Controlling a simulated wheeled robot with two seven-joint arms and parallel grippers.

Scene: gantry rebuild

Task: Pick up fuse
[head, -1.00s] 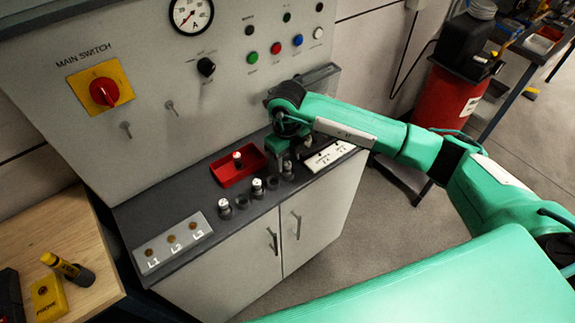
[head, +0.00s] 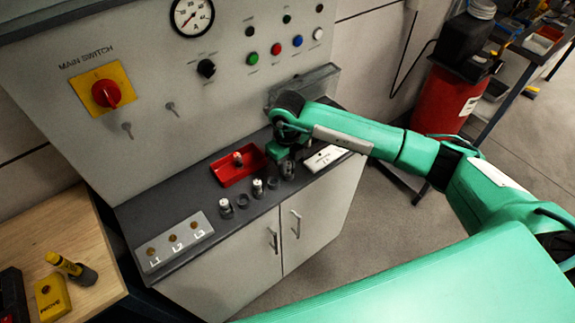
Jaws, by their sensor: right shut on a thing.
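My right gripper (head: 286,160) points down at the right part of the dark worktop, in front of the panel. It is shut on a fuse (head: 288,172), a small dark cylinder that its fingers partly hide. I cannot tell whether the fuse is clear of the worktop. Two more fuses with white tops stand in a row to the left, a nearer fuse (head: 226,206) and a middle fuse (head: 257,187). Dark ring-shaped holders, such as this ring (head: 242,201), stand beside them. My left gripper is out of view.
The panel with the main switch (head: 106,93) and gauge (head: 191,14) rises behind the worktop. A white label plate (head: 325,158) lies right of the gripper. A grey L1–L3 plate (head: 173,244) is at the left. A wooden table (head: 62,232) stands further left.

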